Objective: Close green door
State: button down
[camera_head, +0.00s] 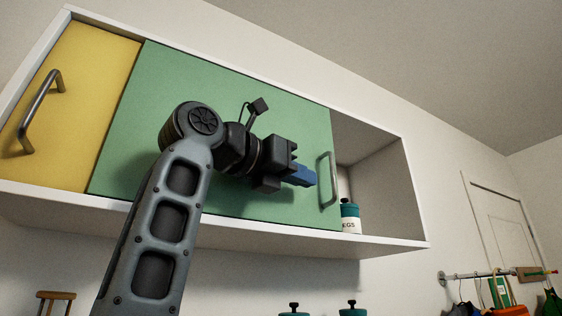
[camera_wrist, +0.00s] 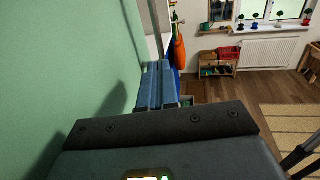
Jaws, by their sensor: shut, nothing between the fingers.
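The green door (camera_head: 245,120) covers the middle of the wall cabinet, and the cabinet's right end stands open. Its grey bar handle (camera_head: 328,182) is upright near the door's right edge. My gripper (camera_head: 312,177) is in front of the door, just left of the handle, with its blue fingers pointing right towards it. The fingers are shut and empty. In the wrist view, the green door (camera_wrist: 50,70) fills the left side and my gripper (camera_wrist: 158,68) lies alongside it, with part of the handle (camera_wrist: 156,30) beyond the fingertips. I cannot tell whether fingers and handle touch.
A yellow door (camera_head: 75,100) with its own handle (camera_head: 40,110) is at the cabinet's left. A teal-lidded canister (camera_head: 350,218) stands in the open right compartment. A rail (camera_head: 480,274) with hanging items is at the lower right.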

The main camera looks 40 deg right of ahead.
aim_at(333, 188)
jog(key=shift+s+d+p, duration=0.2)
jog(key=shift+d+p, duration=0.55)
jog(key=shift+d, duration=1.85)
